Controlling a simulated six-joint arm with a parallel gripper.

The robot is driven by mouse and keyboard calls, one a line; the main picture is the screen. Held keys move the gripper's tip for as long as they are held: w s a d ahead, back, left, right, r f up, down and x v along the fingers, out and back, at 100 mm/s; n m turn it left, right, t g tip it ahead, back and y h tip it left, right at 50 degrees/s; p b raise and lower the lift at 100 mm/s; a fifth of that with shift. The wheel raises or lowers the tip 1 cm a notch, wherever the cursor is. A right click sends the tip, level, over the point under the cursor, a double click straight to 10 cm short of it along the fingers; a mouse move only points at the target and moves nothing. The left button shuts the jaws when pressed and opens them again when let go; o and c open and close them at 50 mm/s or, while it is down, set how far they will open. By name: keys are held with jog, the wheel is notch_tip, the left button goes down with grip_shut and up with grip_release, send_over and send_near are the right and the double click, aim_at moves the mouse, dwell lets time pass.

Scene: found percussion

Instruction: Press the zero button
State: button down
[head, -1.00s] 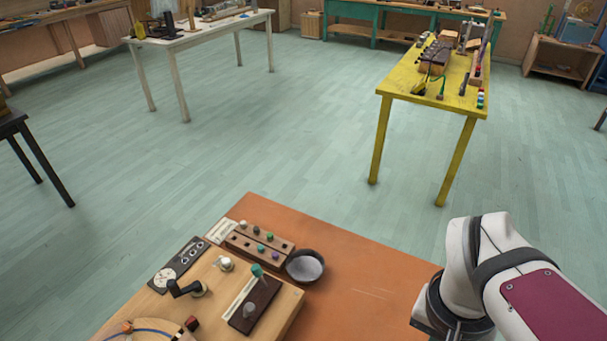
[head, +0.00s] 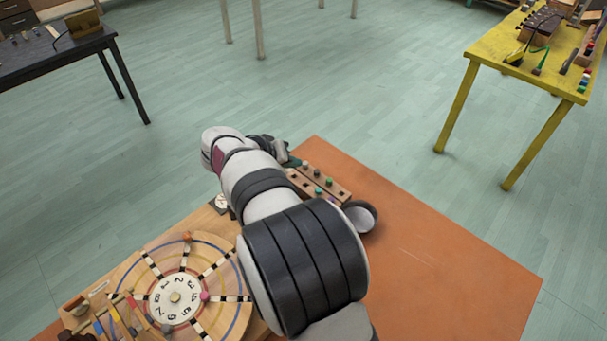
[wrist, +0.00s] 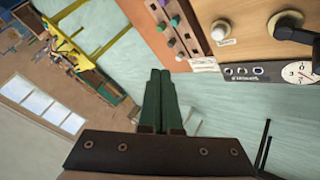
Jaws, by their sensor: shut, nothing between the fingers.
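A white round button (wrist: 222,29) with a small unreadable label stands on the wooden board (wrist: 245,45) in the upper right of the wrist view; I cannot read whether it is the zero button. A black panel (wrist: 272,72) with a dial and several small round fittings lies beside it. In the head view the arm hides the white button, and only part of the panel's dial (head: 221,202) shows. My gripper (wrist: 160,74) has its dark green fingers together, empty, apart from the button. In the head view it (head: 288,158) is near the orange table's far edge.
A wooden block with coloured pegs (head: 320,187) and a dark bowl (head: 360,216) stand on the orange table (head: 440,260). A black crank knob (wrist: 290,26) rises beside the white button. A numbered wheel (head: 174,298) is left of the arm. The table's right side is clear.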

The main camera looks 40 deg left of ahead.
jog(key=s+a, duration=0.1)
jog(key=a, duration=0.1)
jog(key=shift+s+a+f+n+y, duration=0.35)
jog(key=shift+a+f+n+y, duration=0.05)
jog(key=shift+f, duration=4.4)
jog(key=shift+f, duration=0.15)
jog(key=shift+f, duration=0.25)
jog(key=shift+f, duration=0.45)
jog(key=shift+d+r, duration=0.1)
jog(key=shift+r, duration=0.75)
